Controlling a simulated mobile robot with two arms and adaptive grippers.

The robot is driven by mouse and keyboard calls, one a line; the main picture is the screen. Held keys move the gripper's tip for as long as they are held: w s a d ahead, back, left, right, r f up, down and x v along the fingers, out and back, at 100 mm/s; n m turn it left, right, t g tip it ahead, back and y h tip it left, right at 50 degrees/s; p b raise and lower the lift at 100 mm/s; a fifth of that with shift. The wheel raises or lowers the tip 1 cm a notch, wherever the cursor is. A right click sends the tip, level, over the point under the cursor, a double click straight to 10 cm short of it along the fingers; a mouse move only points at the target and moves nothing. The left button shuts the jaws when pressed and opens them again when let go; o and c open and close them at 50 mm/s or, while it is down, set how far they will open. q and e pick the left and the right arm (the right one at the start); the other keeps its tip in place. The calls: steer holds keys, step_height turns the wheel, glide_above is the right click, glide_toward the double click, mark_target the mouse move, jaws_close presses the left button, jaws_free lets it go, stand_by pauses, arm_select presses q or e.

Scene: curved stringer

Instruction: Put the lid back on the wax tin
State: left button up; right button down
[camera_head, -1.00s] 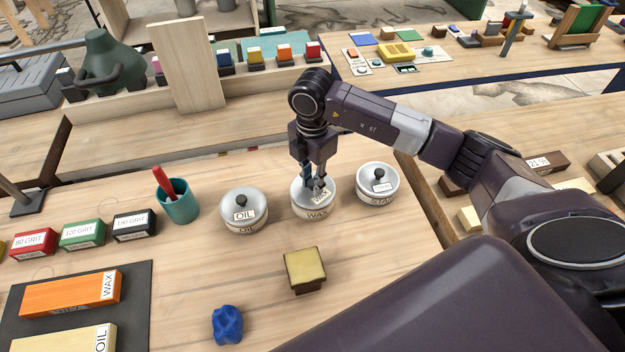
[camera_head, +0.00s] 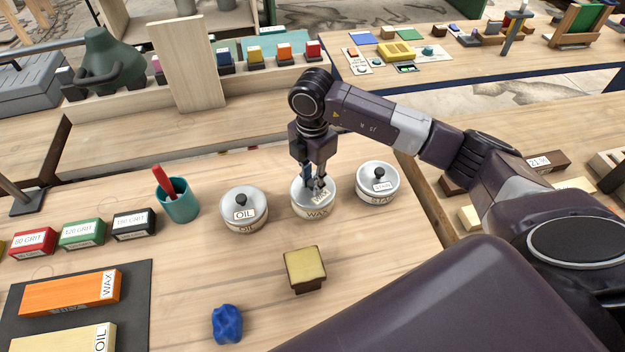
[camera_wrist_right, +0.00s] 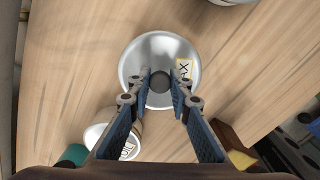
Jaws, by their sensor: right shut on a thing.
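The wax tin (camera_head: 318,213) stands on the bench between the oil tin and the stain tin. Its silver lid (camera_head: 300,200), with a WAX label, lies on top of the tin and looks level. Whether it is fully seated is hard to tell. My right gripper (camera_head: 315,184) comes down from above and is shut on the dark knob of the lid. In the right wrist view the round lid (camera_wrist_right: 140,55) shows from above, with its knob between the fingertips of my gripper (camera_wrist_right: 160,96). The lid hides the tin below it there. My left gripper is not in view.
The oil tin (camera_head: 245,221) stands left, the stain tin (camera_head: 380,195) right, both lidded. A teal cup (camera_head: 180,207) is farther left. A yellow-topped block (camera_head: 305,268) and a blue lump (camera_head: 227,324) lie in front.

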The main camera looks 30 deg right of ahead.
steer(key=c, duration=1.2)
jaws_free()
steer(key=shift+r+p, duration=1.8)
steer(key=shift+r, duration=0.65)
steer(key=shift+r+p, duration=0.75)
steer(key=shift+r, duration=0.35)
steer(key=shift+c, duration=0.3)
jaws_close()
